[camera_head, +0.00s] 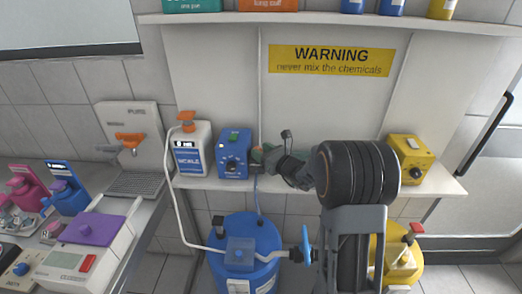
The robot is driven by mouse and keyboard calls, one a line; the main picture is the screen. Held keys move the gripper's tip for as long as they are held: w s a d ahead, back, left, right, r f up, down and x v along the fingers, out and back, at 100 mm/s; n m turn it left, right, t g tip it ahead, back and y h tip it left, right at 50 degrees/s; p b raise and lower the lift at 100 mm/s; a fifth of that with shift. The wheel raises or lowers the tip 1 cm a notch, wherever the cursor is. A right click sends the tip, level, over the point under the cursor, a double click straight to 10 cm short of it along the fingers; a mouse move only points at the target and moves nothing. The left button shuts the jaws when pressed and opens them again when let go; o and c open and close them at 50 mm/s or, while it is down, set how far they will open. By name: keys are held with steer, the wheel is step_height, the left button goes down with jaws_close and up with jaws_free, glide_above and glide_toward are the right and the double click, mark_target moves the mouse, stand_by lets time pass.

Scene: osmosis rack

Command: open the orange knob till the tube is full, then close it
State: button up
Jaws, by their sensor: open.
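An orange knob (130,140) sits on the front of a white dispenser (129,116) at the left, above its grey grated ledge. I cannot tell which one the task means. A white hose (178,209) runs from this box down to the blue barrel; I see no separate tube clearly. My gripper (266,158) is open, in front of the wall right of the blue box, apart from both orange parts. Its fingertips are small and hard to make out.
A blue box with a dial (234,155) and a yellow box (408,160) stand on the shelf. Below are a blue barrel (222,268) and a yellow barrel (414,272). Several devices, including a purple-lidded one (92,228), crowd the left bench.

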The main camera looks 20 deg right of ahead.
steer(key=shift+w+a, duration=0.15)
steer(key=shift+w, duration=0.05)
steer(key=shift+c, duration=0.2)
steer(key=c, duration=0.6)
steer(key=n+g+y, duration=0.1)
steer(key=n+y, duration=0.1)
steer(key=shift+w+d+g+y, duration=0.15)
steer(key=shift+d+g+y, duration=0.15)
steer(key=shift+g, duration=0.1)
steer(key=n+g+y, duration=0.2)
steer(key=g, duration=0.1)
steer(key=n+g+y, duration=0.1)
steer(key=shift+w+d+n+y, duration=0.1)
steer(key=shift+w+n+y, duration=0.15)
steer(key=shift+n+y, duration=0.05)
steer(key=n+g+y+p, duration=0.1)
steer(key=n+g, duration=0.1)
steer(key=g, duration=0.1)
steer(key=n+g+p, duration=0.1)
steer(key=n+g, duration=0.1)
steer(key=g, duration=0.1)
steer(key=n+g+y, duration=0.1)
steer(key=n+g, duration=0.1)
steer(key=g, duration=0.1)
steer(key=shift+w+y+p, duration=0.3)
steer(key=shift+w+p, duration=0.1)
steer(key=shift+g, duration=0.3)
